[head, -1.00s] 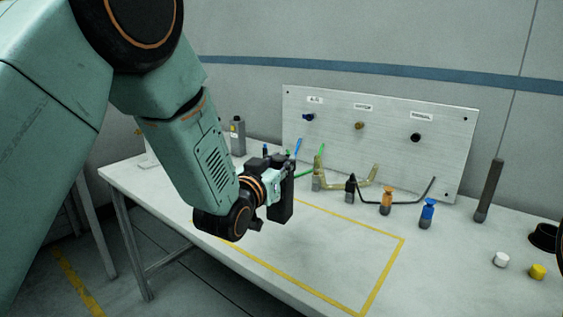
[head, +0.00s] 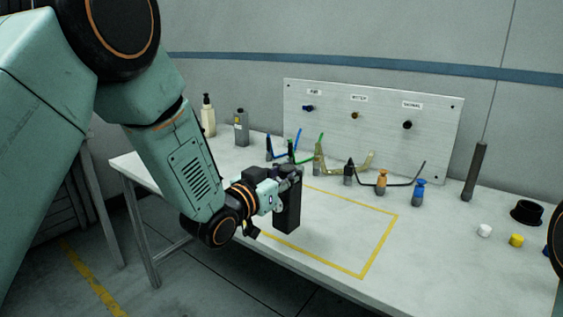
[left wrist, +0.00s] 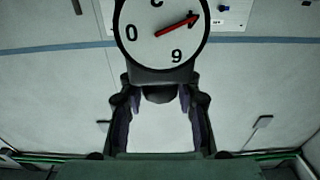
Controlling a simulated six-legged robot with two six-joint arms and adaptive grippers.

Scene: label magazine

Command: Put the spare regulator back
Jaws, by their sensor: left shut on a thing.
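My left gripper (head: 276,183) is shut on a dark upright block (head: 287,208), which I take to be the regulator. In the left wrist view a round white dial with a red pointer (left wrist: 160,32) sits on top of the held piece, between the fingers (left wrist: 160,94). The block is over the left part of the yellow outline (head: 380,245) on the table; I cannot tell whether its base touches the tabletop. My right gripper is not in view.
Behind stands a metal panel (head: 440,150) with three labelled ports. Before it stand several small fittings and hoses, among them an orange one (head: 381,183) and a blue one (head: 419,192). A grey canister (head: 241,128) and a cream bottle (head: 208,116) stand at the back left. The outline's right part is clear.

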